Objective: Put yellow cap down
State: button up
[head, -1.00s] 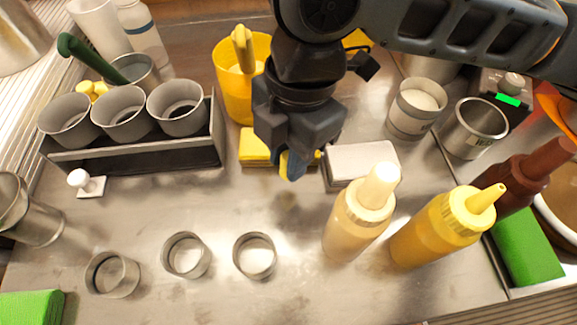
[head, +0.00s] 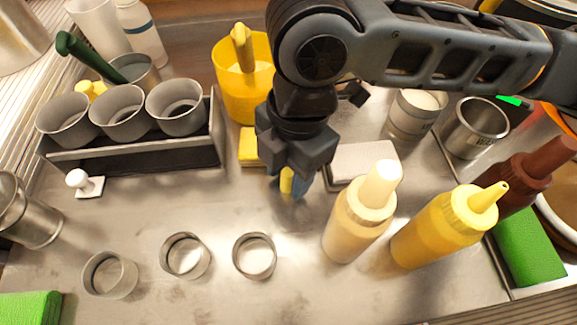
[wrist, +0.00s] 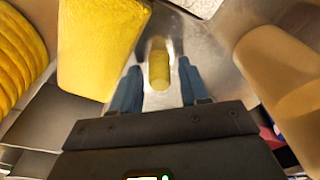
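The yellow cap (head: 286,180) is a small upright piece below my gripper, over the middle of the steel counter. In the wrist view the yellow cap (wrist: 159,70) stands between the two blue fingers, with a narrow gap on each side. My gripper (head: 288,186) points down and looks open around the cap; its fingers also show in the wrist view (wrist: 160,78). Whether the cap's base touches the counter is hard to tell.
A yellow block (head: 248,147) and a white block (head: 363,161) lie behind my gripper. A pale bottle (head: 352,225) and a yellow bottle (head: 432,236) stand to the right. Metal rings (head: 254,256) stand in front.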

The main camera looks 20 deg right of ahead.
jog(key=shift+o, duration=0.4)
notch_tip(320, 180, up, 12)
jog(key=d+p, duration=0.1)
jog(key=shift+w+d, duration=0.15)
jog(key=shift+w, duration=0.15)
jog(key=shift+r, duration=0.1)
